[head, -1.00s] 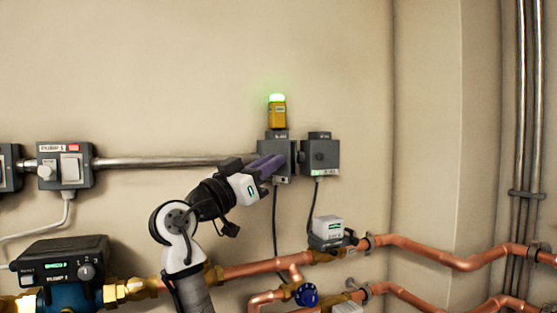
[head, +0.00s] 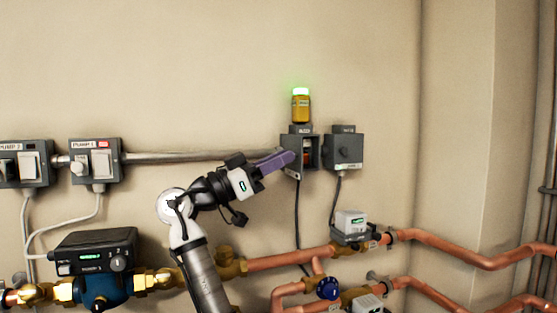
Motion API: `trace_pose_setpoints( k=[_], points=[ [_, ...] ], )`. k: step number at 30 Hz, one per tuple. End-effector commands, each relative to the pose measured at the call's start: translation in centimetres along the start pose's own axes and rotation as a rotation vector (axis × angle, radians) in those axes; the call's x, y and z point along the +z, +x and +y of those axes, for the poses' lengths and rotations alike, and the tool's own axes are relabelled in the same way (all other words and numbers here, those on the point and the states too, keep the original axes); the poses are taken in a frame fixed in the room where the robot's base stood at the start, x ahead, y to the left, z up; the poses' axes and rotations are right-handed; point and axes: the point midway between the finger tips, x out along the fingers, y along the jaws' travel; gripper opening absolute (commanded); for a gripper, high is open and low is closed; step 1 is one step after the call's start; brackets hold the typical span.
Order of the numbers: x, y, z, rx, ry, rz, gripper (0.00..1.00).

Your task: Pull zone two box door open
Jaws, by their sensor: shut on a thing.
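A small grey wall box (head: 314,153) stands under a yellow beacon (head: 300,105) with a lit green top. Its front is open, with a dark inside and a small orange-red part showing. The box's door (head: 290,172) stands out at its left side, mostly hidden behind my fingers. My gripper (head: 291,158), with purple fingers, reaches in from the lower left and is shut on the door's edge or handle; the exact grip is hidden. A second grey box (head: 343,150) to the right has its front shut.
A metal conduit (head: 200,155) runs left to switch boxes (head: 95,163). Below are copper pipes (head: 290,258), a blue valve knob (head: 328,288), a white-topped actuator (head: 350,225) and a blue pump (head: 98,280). Cables hang under the boxes. The wall above is clear.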

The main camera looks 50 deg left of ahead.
Motion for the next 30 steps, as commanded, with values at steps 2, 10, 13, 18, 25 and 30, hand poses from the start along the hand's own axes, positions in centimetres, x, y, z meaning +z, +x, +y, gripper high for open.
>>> trace_pose_setpoints(
  k=[2,10,13,18,25,30],
  points=[
    [0.1,0.1,0.0,0.001,-0.001,-0.002,0.0],
    [0.1,0.1,0.0,0.0,-0.001,-0.001,0.37],
    [0.1,0.0,0.0,-0.001,0.0,-0.001,0.37],
    [0.0,0.0,0.0,-0.001,0.0,-0.001,0.37],
    [-1.1,0.5,0.0,0.0,0.002,0.0,0.37],
    [-3.8,1.6,0.1,0.001,0.002,0.001,0.37]
  ],
)
